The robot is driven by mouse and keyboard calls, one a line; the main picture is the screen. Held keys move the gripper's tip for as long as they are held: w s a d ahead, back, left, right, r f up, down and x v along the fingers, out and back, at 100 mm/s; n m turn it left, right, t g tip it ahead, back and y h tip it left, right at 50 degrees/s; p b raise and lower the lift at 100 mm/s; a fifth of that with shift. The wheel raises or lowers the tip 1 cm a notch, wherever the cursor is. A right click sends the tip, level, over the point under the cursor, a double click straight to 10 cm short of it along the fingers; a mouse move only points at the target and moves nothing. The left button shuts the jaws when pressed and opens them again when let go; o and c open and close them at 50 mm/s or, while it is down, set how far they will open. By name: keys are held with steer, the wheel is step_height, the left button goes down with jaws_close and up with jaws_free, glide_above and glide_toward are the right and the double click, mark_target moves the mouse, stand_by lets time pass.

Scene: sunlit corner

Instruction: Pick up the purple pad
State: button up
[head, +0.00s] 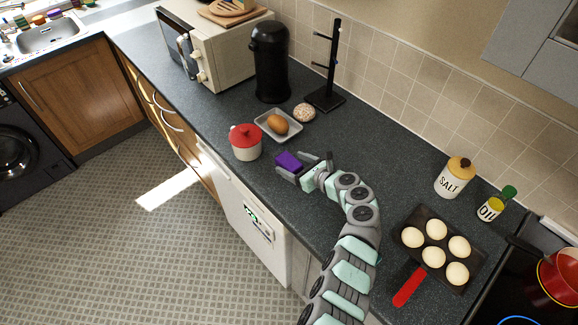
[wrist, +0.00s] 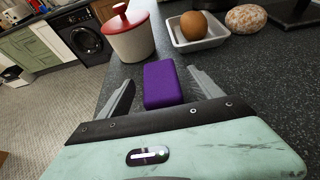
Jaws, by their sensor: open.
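The purple pad (wrist: 162,84) is a small rectangular block lying on the dark speckled counter (wrist: 240,62). In the wrist view it is between the two open fingers of my gripper (wrist: 163,92), with a gap showing on each side. In the head view the purple pad (head: 289,160) shows at the tip of my gripper (head: 303,166), near the counter's front edge. My gripper is open and holds nothing that I can see.
A white pot with a red lid (head: 246,142) stands just beyond the pad. A white dish (head: 290,131) holding an egg (head: 278,124) and a speckled round item (head: 304,112) are behind it. A muffin tray (head: 408,222) is at right. Counter to the pad's right is clear.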

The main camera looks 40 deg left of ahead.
steer(key=shift+b+x, duration=0.35)
steer(key=shift+x, duration=0.85)
steer(key=shift+c, duration=0.3)
steer(key=c, duration=1.4)
steer(key=shift+r, duration=0.1)
